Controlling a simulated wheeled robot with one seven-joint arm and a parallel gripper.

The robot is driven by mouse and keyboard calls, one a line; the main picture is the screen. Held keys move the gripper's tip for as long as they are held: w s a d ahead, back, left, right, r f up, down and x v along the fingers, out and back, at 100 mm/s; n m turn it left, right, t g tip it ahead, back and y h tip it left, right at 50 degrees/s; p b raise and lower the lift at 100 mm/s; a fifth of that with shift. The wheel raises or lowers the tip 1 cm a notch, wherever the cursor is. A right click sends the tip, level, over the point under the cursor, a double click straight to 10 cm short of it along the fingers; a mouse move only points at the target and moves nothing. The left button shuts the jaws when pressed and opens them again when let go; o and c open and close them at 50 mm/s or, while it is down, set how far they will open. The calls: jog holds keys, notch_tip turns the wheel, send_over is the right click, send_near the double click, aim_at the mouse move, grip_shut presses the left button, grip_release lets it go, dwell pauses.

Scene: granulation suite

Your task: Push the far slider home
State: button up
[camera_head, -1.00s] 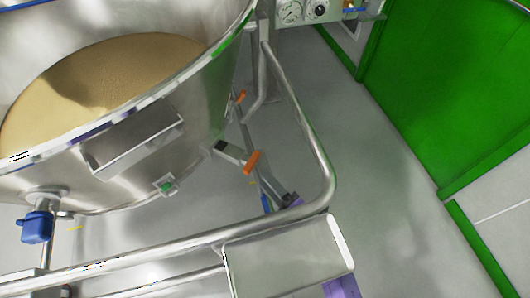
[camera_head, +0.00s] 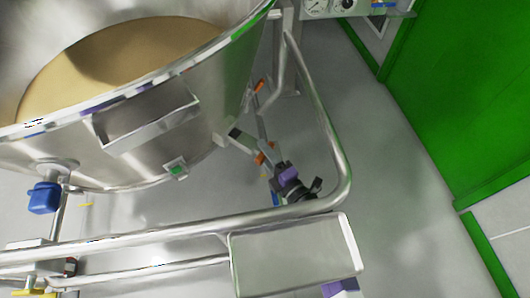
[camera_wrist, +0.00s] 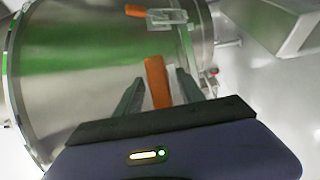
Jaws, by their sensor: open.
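Two orange handles show on the right side of the steel vessel. The nearer handle (camera_head: 265,153) is on a pale bracket and is partly hidden by my arm. The farther handle (camera_head: 259,86) is small and higher in the head view. In the wrist view, one orange handle (camera_wrist: 157,82) stands between the open fingers of my gripper (camera_wrist: 160,77); I cannot tell whether they touch it. The other orange handle (camera_wrist: 135,11) lies beyond, beside a pale bracket. How far either slider is in cannot be made out.
The steel vessel (camera_head: 150,125) holds tan powder. A bent steel rail (camera_head: 325,130) curves around my arm on the right, with a steel box (camera_head: 295,258) in front. A green panel (camera_head: 460,90) stands at right. Grey floor (camera_head: 400,170) between is clear.

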grip_shut()
dwell(1.3)
